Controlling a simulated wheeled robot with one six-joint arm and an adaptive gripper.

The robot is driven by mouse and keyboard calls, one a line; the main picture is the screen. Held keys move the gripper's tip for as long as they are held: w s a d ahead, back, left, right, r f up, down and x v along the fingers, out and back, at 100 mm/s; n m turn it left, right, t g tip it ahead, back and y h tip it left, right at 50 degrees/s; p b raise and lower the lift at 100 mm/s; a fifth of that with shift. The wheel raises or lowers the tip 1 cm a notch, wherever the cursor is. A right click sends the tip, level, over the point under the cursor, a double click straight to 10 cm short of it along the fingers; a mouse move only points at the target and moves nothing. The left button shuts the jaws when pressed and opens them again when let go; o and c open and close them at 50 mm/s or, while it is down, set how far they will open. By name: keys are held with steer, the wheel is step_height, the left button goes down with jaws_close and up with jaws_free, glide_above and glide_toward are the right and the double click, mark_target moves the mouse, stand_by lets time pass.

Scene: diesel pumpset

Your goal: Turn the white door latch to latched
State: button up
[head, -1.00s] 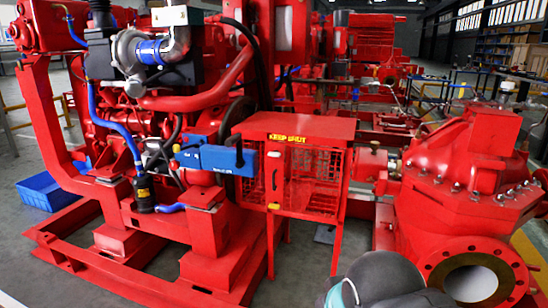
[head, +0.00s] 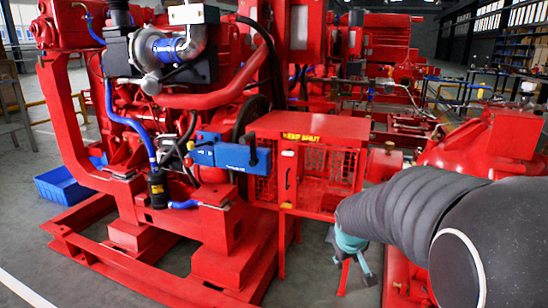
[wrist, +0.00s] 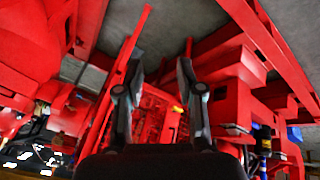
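The red guard cage (head: 335,130) with a yellow "KEEP SHUT" label (head: 302,137) stands in the middle of the head view. Red mesh (wrist: 155,112) shows beyond and between the fingers.
The red engine (head: 130,120) and a blue box (head: 220,155) are left of the cage. A red pump (head: 480,145) stands to the right, partly behind my arm. Red base rails (head: 150,265) run along the floor. Grey floor (head: 310,262) is open below the cage.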

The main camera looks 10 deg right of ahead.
steer(key=w+d+f+n+t, duration=0.1)
steer(key=w+d+n+t, duration=0.1)
steer(key=w, duration=0.5)
steer(key=w+d+f+n+t, duration=0.1)
steer(key=w+d+f+n, duration=0.1)
steer(key=w, duration=0.5)
steer(key=n+t+y, duration=0.8)
steer(key=n+t, duration=0.1)
steer(key=n, duration=0.6)
glide_toward(289, 155)
steer(key=shift+t+h, duration=0.3)
steer(key=p+x, duration=0.2)
steer(key=x, duration=0.7)
steer(key=shift+w+a+f, duration=0.1)
steer(key=shift+a+f, duration=0.05)
steer(key=shift+a, duration=0.1)
steer(key=shift+c, duration=0.2)
jaws_close()
